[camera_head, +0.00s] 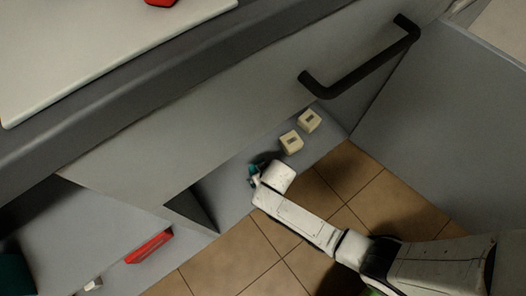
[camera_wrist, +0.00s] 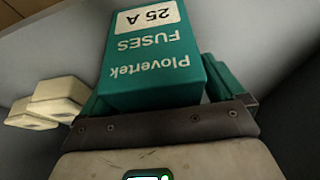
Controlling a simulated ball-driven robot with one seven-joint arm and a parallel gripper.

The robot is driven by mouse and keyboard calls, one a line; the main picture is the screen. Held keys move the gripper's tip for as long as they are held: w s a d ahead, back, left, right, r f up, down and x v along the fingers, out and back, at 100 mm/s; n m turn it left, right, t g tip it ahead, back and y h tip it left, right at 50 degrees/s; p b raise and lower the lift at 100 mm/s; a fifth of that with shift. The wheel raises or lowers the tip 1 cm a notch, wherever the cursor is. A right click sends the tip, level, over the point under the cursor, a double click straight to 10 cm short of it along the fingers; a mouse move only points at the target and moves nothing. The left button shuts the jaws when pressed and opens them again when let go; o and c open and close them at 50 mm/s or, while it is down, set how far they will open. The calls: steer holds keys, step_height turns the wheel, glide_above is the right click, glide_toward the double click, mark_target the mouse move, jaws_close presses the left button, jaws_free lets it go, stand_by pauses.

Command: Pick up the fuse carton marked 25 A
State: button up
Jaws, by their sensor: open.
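The fuse carton (camera_wrist: 150,60) is green with white print, "Plovertek FUSES" and "25 A" on a white label, upside down in the wrist view. My gripper (camera_wrist: 158,92) is open, with a green-tipped finger on each side of the carton's near end. The fingers are close to its sides; I cannot tell whether they touch. In the head view my gripper (camera_head: 257,178) reaches over a grey shelf surface, where a small patch of teal shows at its end. The carton and the fingers cannot be told apart there, and my wrist hides part of them.
Two cream boxes (camera_head: 291,142) sit on the shelf just beyond my gripper; they show at left in the wrist view (camera_wrist: 62,94). A grey panel with a black handle (camera_head: 362,66) is above. A red object (camera_head: 149,246) lies lower left. A grey side wall (camera_head: 445,125) stands right.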

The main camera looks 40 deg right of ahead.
steer(key=shift+w+f, duration=0.15)
steer(key=shift+f, duration=0.15)
steer(key=shift+c, duration=0.4)
steer(key=shift+r, duration=0.1)
steer(key=c, duration=1.4)
